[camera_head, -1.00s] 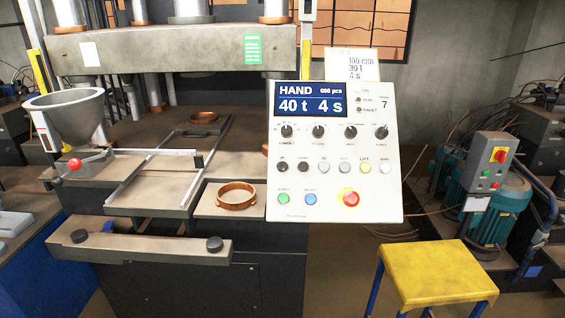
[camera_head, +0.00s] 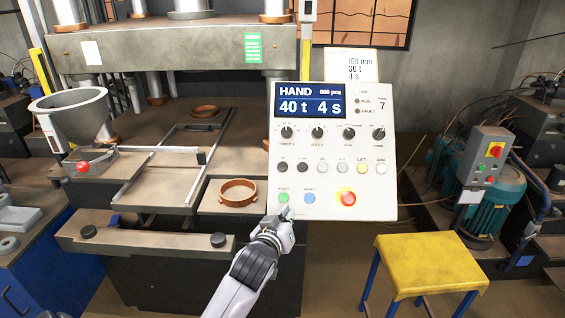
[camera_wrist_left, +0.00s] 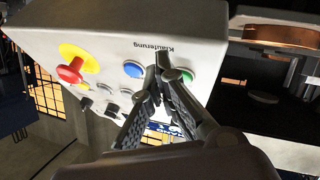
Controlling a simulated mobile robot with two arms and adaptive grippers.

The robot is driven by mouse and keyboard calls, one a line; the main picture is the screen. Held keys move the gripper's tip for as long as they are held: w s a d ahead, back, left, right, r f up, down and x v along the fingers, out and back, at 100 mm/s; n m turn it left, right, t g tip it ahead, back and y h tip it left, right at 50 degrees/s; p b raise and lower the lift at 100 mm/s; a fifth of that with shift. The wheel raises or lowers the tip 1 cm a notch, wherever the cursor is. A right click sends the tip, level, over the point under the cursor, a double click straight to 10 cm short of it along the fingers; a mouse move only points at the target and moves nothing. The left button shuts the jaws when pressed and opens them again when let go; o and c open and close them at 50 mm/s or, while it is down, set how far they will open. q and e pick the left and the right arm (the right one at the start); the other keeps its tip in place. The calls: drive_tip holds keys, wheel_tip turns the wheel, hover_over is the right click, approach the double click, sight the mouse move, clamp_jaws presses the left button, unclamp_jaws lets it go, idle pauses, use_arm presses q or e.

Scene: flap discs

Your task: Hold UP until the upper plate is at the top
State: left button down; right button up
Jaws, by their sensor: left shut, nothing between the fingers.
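The control panel (camera_head: 330,240) shows "HAND", "40 t 4 s" on its blue display (camera_head: 311,101). Its UP button is probably the dark leftmost one (camera_head: 282,168) in the middle row; the label is too small to read. The upper plate (camera_head: 170,48) of the press is a thick grey beam across the columns, at the upper left. My left gripper (camera_head: 285,212) is shut and empty at the panel's lower left, just below the green button (camera_head: 283,197). In the left wrist view its closed fingertips (camera_wrist_left: 161,62) are between the blue button (camera_wrist_left: 133,69) and the green button. My right gripper is not in view.
A red emergency stop (camera_head: 347,198) sits at the panel's lower right. A grey funnel (camera_head: 68,108) stands at the left. A yellow stool (camera_head: 431,264) is at the lower right.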

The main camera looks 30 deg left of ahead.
sight(283, 167)
use_arm(q)
drive_tip(key=a+r+n+t+y, duration=0.2)
drive_tip(key=a+r+n+t, duration=0.1)
drive_tip(key=r, duration=1.3)
drive_tip(key=shift+r+p, duration=0.15)
drive_tip(key=shift+p, duration=0.2)
drive_tip(key=shift+s, duration=0.1)
drive_tip(key=shift+w+a+f+b, duration=0.55)
drive_tip(key=shift+w+f+b, duration=0.4)
drive_tip(key=shift+w+a+f+b, duration=0.6)
drive_tip(key=shift+w+f+b, duration=0.35)
drive_tip(key=shift+w+f, duration=0.05)
drive_tip(key=shift+w+a+f+b, duration=0.55)
drive_tip(key=shift+w+f+b, duration=0.4)
